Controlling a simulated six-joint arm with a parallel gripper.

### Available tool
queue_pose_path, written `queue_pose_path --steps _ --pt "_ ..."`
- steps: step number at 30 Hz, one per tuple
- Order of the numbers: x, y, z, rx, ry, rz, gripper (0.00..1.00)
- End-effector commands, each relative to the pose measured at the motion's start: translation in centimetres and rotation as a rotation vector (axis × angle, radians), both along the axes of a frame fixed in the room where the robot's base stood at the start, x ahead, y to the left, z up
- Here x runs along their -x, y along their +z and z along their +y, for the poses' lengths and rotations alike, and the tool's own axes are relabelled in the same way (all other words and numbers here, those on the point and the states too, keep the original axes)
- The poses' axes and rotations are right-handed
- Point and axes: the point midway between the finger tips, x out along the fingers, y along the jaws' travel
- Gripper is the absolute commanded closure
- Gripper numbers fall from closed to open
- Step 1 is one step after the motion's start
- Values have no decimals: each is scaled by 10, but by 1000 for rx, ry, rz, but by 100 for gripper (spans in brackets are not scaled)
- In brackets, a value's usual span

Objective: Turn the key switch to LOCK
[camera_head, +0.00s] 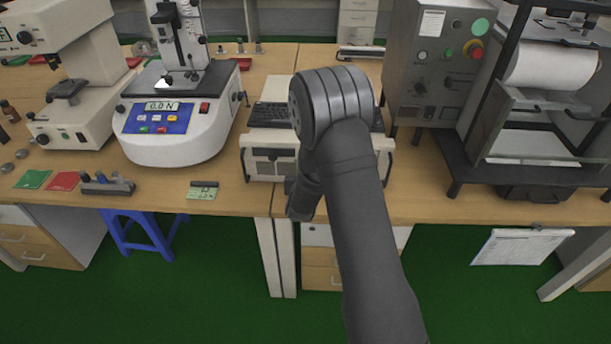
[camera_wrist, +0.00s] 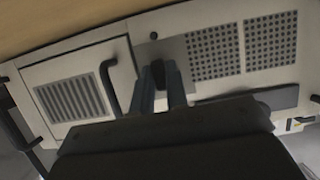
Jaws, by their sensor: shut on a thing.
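In the wrist view a small dark key (camera_wrist: 157,73) stands on a light grey plate (camera_wrist: 176,48) on the front of a cream unit. My gripper (camera_wrist: 160,78) has its two blue-grey fingers closed on either side of the key. The key's lower part is hidden by the gripper body, and no LOCK marking can be read. The cream unit (camera_head: 258,160) also shows in the head view under a black keyboard. My arm covers its right half, and the gripper and key are hidden there.
The unit's front has a louvred panel (camera_wrist: 76,97), a dark curved handle (camera_wrist: 108,88) and perforated grilles (camera_wrist: 213,55). A force tester (camera_head: 180,110) stands left on the bench. A grey control box (camera_head: 430,60) with a red button stands right.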

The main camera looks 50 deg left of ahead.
Motion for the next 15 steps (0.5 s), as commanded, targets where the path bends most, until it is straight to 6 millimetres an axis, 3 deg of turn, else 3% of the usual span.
queue_pose_path --steps 11,12,15 --pt "-1 2 1 -1 -1 -6 100" --pt "-1 2 1 -1 -1 -6 84" --pt "-1 2 1 -1 -1 -6 65"
